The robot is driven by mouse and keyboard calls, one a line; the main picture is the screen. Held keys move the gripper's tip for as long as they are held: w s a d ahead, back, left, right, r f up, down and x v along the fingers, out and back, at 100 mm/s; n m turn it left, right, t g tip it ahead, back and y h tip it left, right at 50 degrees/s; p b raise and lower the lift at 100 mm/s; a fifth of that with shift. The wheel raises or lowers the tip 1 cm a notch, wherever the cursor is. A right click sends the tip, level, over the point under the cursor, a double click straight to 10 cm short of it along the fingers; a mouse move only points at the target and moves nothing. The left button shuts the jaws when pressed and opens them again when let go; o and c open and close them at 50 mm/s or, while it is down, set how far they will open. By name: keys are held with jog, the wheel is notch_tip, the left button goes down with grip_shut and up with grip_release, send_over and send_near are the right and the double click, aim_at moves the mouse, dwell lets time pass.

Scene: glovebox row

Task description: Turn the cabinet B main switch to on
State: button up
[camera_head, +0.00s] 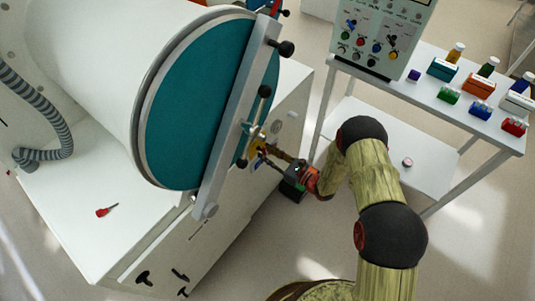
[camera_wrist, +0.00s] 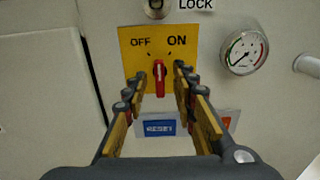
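The main switch is a small red knob (camera_wrist: 159,76) on a yellow plate (camera_wrist: 128,62) marked OFF at left and ON at right. In the wrist view the knob stands about upright, its top between the two words; which position it is set to I cannot tell. My gripper (camera_wrist: 160,80) is open, one finger on each side of the knob, with gaps showing on both sides. In the head view my gripper (camera_head: 268,157) is at the cabinet front (camera_head: 222,238), by the yellow plate (camera_head: 257,149), partly hidden by the door bar. No cabinet letter is legible.
A LOCK label (camera_wrist: 196,4) with a keyhole lies above the plate, a blue RESET label (camera_wrist: 159,128) below, a pressure gauge (camera_wrist: 243,52) to the right. The round teal door (camera_head: 205,105) with its bar and black knobs is close to my gripper. A white table (camera_head: 428,98) stands right.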

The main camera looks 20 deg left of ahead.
jog(key=v, duration=1.2)
jog(key=shift+f, duration=0.15)
dwell(0.3)
